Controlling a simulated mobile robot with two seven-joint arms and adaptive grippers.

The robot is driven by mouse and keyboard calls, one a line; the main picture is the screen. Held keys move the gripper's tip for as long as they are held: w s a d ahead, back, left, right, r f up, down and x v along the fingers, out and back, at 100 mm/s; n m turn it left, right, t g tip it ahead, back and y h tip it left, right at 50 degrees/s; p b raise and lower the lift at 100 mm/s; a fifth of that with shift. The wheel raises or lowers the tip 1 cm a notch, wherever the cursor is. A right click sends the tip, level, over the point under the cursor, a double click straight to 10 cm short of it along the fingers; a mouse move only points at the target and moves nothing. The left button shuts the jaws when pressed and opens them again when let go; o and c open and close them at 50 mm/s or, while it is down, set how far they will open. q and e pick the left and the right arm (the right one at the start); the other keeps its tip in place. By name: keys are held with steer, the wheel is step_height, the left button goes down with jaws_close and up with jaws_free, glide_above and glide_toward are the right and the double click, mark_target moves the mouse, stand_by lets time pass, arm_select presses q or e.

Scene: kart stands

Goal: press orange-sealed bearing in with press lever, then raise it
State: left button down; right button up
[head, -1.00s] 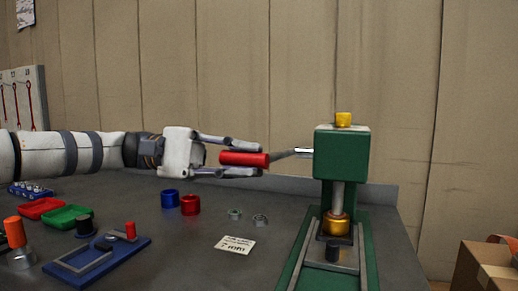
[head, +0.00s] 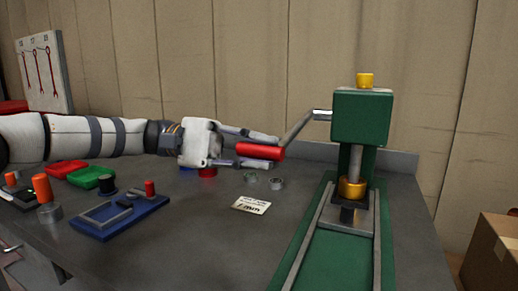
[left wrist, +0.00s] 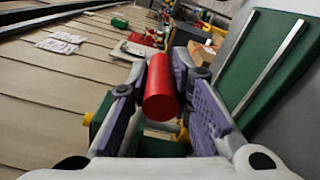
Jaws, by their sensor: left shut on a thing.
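The green press (head: 362,117) stands at the right of the bench, with a yellow knob on top. Its lever rod (head: 297,127) slopes down to the left from the press head to a red handle (head: 262,151). My left gripper (head: 266,147) is shut on this handle; the left wrist view shows the handle (left wrist: 161,90) between purple finger pads. I cannot make out an orange seal under the ram. My right gripper is out of view.
A blue fixture (head: 120,217), red tray (head: 66,173) and green tray (head: 90,178) lie at the left. A cardboard box (head: 490,250) stands at far right.

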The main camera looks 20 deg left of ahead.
arm_select(q)
steer(key=c, duration=1.4)
jaws_free()
steer(key=shift+s+f, duration=0.2)
steer(key=shift+f, duration=0.25)
steer(key=shift+c, duration=0.2)
steer(key=shift+r, duration=0.25)
steer(key=a, duration=1.2)
steer(key=shift+w, duration=0.25)
